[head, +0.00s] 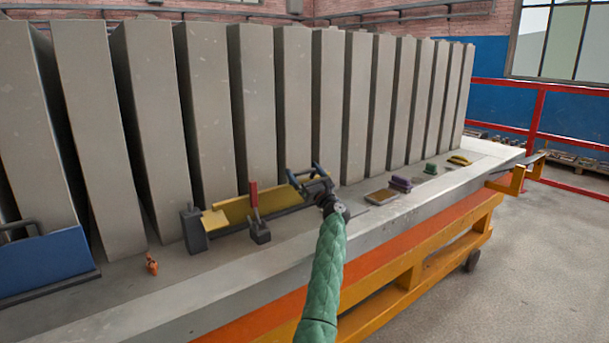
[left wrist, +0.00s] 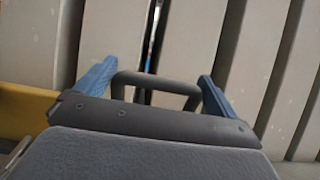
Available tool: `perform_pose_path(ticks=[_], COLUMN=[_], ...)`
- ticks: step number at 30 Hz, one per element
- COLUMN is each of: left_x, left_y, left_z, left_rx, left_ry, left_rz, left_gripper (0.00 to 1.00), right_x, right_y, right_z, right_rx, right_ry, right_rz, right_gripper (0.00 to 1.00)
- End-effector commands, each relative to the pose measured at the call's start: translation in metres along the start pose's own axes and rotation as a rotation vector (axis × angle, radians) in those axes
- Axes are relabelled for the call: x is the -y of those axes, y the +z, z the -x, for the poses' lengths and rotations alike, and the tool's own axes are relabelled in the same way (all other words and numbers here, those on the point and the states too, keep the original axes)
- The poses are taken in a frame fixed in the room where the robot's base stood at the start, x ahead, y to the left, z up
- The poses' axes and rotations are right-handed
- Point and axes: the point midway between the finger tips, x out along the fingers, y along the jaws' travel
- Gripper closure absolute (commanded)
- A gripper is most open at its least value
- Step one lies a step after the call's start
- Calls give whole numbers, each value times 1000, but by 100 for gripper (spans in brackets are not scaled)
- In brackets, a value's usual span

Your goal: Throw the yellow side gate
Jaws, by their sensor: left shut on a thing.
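The yellow side gate (head: 238,212) lies low along the mould table, in front of the grey upright panels, with a dark rail along its front. My left gripper (head: 313,180) is at its right end. In the left wrist view, the two blue fingers of my left gripper (left wrist: 155,90) stand on either side of a dark handle (left wrist: 157,78) and are shut on it. A yellow part of the gate (left wrist: 25,112) shows at the left edge there. The contact faces of the fingers are partly hidden. My right gripper is in neither view.
A red-handled clamp (head: 256,210) stands before the gate, and a dark block (head: 193,230) at its left end. A blue gate (head: 42,262) and an orange piece (head: 151,264) lie left. Purple blocks (head: 400,184) and a brown tray (head: 381,196) lie right.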

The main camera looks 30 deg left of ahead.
Motion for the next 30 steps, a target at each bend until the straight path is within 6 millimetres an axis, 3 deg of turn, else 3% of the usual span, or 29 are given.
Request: perform_pose_path(ticks=[5, 6, 7, 19, 30], left_x=[0, 0, 0, 1, 0], left_y=[-4, -4, -4, -3, -4], left_z=[4, 5, 5, 10, 62], left_rx=[-4, -4, -4, -3, -4], left_ry=[0, 0, -1, -1, -2], left_rz=[-3, -3, -3, -1, -1], left_gripper=[46, 3, 0, 0, 0], right_x=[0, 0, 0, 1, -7], right_y=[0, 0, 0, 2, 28], right_z=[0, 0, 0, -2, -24], right_rx=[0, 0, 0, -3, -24], right_ry=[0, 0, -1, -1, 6], right_rz=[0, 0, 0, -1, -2], right_gripper=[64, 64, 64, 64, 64])
